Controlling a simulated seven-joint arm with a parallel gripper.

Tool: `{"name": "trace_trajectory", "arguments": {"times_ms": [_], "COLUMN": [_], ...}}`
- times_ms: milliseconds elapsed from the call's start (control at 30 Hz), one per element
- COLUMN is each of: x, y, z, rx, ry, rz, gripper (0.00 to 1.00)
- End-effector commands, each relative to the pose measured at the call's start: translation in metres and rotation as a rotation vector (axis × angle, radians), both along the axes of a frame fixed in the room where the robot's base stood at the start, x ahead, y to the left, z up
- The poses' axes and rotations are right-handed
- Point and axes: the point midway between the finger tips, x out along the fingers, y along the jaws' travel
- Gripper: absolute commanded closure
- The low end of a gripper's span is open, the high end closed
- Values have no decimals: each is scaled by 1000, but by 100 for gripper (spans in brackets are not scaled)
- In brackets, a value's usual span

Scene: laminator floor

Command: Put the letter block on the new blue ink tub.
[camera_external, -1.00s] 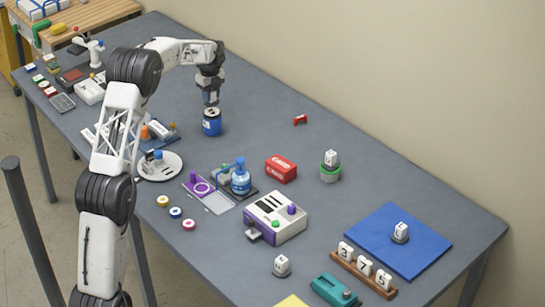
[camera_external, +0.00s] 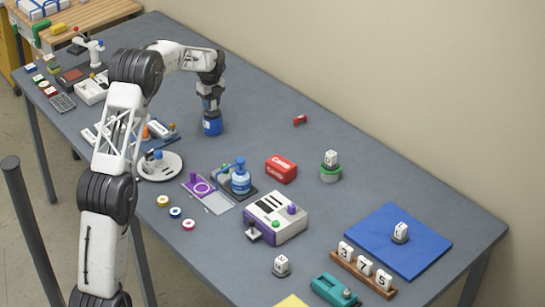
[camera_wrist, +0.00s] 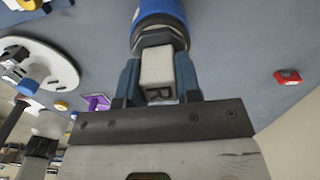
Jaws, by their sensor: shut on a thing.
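The letter block (camera_wrist: 157,68) is white with a dark letter that looks like R, over a dark faceted base. My gripper (camera_wrist: 158,78) is shut on it, with one blue-grey finger on each side. The blue ink tub (camera_wrist: 160,12) lies directly beyond the block's base, in line with it. In the external view, my gripper (camera_external: 211,104) points straight down over the blue tub (camera_external: 212,127), which stands upright on the table. The block is mostly hidden there by the fingers. The base appears to meet the tub's top, but I cannot tell for sure whether it touches.
A white round plate (camera_external: 172,173) stands close in front of the tub. A small red object (camera_external: 300,120) lies to the right. Another letter block sits on a green-rimmed tub (camera_external: 330,173). The table around the blue tub's right side is clear.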

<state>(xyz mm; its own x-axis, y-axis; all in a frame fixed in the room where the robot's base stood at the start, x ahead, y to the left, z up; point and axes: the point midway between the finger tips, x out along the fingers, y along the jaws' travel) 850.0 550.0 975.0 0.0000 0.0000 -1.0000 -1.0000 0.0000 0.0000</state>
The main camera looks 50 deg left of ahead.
Motion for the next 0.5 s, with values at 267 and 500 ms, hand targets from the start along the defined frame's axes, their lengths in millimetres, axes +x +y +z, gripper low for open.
{"name": "trace_trajectory", "arguments": {"times_ms": [267, 500], "x": [0, 0], "y": [0, 0], "z": [-3, -3], "rx": [0, 0], "ry": [0, 0], "rz": [0, 0], "gripper": [50, 43]}}
